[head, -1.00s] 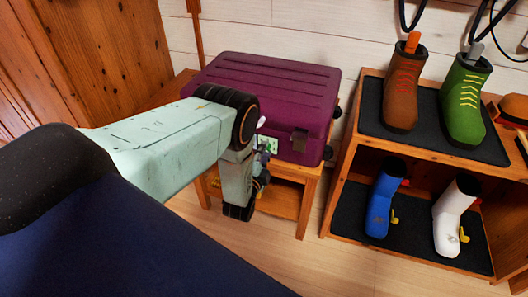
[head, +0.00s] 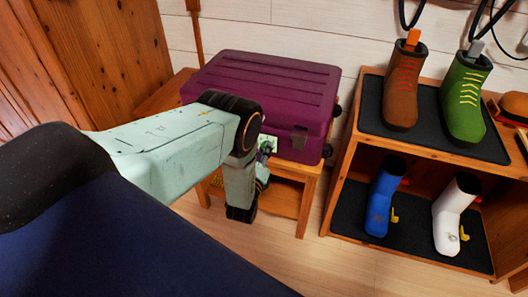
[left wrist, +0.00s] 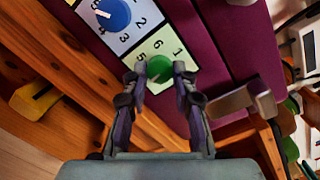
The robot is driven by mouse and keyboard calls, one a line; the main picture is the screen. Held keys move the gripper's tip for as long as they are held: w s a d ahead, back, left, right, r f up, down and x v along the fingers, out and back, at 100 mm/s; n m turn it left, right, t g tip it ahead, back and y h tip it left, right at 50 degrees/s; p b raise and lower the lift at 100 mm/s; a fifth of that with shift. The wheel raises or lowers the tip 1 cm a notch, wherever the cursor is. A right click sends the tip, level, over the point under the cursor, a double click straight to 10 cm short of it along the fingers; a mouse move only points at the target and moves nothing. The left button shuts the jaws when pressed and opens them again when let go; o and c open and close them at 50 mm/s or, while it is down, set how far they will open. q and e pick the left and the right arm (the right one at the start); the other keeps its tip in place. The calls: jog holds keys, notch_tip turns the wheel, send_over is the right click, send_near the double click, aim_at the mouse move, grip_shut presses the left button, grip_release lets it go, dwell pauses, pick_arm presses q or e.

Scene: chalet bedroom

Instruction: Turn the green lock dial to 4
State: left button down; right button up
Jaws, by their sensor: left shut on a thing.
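My right gripper is not in view.
A blue dial (left wrist: 113,14) with its own numbers sits beside the green one. A dark latch (head: 299,138) is to the right on the case front. The case rests on a wooden stand (head: 309,193). A shelf (head: 345,165) with several boots stands to the right.

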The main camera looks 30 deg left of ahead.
pick_arm(q)
jog(key=shift+m, duration=0.6)
jog(key=c, duration=1.1)
grip_release()
jog(key=shift+o, duration=0.2)
jog(key=v, duration=1.2)
jog(key=shift+f, duration=0.1)
